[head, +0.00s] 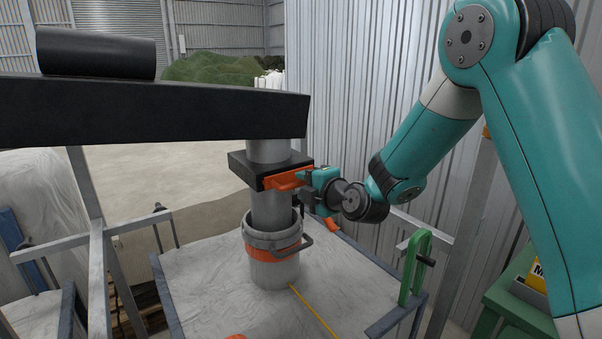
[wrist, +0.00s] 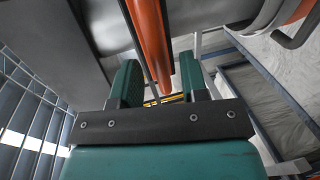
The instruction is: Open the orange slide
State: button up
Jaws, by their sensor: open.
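The orange slide (head: 287,181) sticks out of the black housing (head: 243,168) on the grey vertical pipe in the head view. My gripper (head: 308,186) is at the right end of the slide. In the wrist view the orange bar of the slide (wrist: 151,42) runs between the two teal fingers of my gripper (wrist: 160,80). The fingers are apart, with gaps on both sides of the bar. Whether either finger touches it is hard to tell.
A pale bucket (head: 273,272) with an orange band stands under the pipe on a sheet-covered table (head: 200,290). A green clamp (head: 415,268) stands at the table's right edge. A black beam (head: 150,112) crosses above left. A corrugated wall (head: 345,90) is behind my arm.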

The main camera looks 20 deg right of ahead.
jog(key=shift+x, duration=1.2)
